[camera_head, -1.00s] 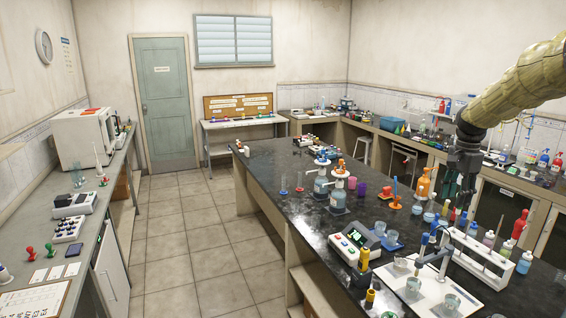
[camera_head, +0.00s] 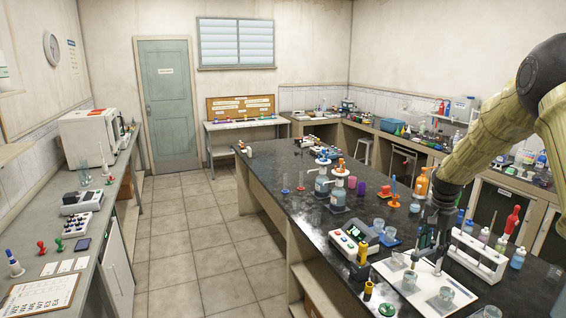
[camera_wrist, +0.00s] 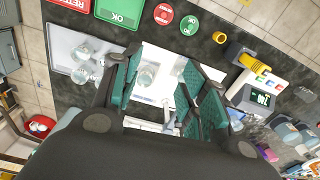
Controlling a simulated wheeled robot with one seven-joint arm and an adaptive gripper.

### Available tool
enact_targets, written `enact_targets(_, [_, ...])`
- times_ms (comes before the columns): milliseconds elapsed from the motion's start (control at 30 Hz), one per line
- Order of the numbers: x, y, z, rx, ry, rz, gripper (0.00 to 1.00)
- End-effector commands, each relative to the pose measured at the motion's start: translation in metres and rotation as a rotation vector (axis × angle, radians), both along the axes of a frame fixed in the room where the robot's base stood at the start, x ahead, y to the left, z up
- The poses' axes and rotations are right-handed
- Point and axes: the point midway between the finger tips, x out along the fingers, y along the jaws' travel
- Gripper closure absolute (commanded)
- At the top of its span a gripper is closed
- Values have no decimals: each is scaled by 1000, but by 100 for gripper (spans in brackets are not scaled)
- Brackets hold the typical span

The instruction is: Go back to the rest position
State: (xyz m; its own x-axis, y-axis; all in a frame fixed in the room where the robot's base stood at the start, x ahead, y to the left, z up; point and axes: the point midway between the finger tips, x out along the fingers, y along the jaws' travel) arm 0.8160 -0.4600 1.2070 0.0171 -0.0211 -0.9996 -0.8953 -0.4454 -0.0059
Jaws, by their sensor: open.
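My gripper (camera_head: 428,243) is low over the dark bench, between the pH-meter-like device and the white rack. In the wrist view, its two green-padded fingers (camera_wrist: 160,72) are spread apart with nothing held. A glass beaker (camera_wrist: 147,76) shows in the gap between them, on the white mat below; I cannot tell how far down. My arm comes in from the right of the head view, bent at an elbow. The white mat (camera_head: 428,298) bears beakers, one (camera_head: 410,280) near the gripper and another (camera_head: 446,294) to its right. The gripper hides part of the mat.
A device with a green screen (camera_head: 353,240) stands left of the gripper. A white rack (camera_head: 476,255) with tubes stands close on its right. Bottles (camera_head: 422,182) and blue-liquid beakers stand behind. The floor aisle on the left is clear.

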Motion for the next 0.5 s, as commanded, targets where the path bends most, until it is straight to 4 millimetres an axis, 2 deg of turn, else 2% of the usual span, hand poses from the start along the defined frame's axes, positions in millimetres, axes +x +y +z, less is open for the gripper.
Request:
enact_targets(33, [-9,11,-30,-1,12,35,57])
enact_targets(100, [-21,24,-67,-4,14,88,57])
enact_targets(267, [-57,55,-146,-10,16,215,57])
enact_targets(367, [-87,75,-192,-13,18,293,57])
enact_targets(500, [-136,103,-250,-15,22,406,57])
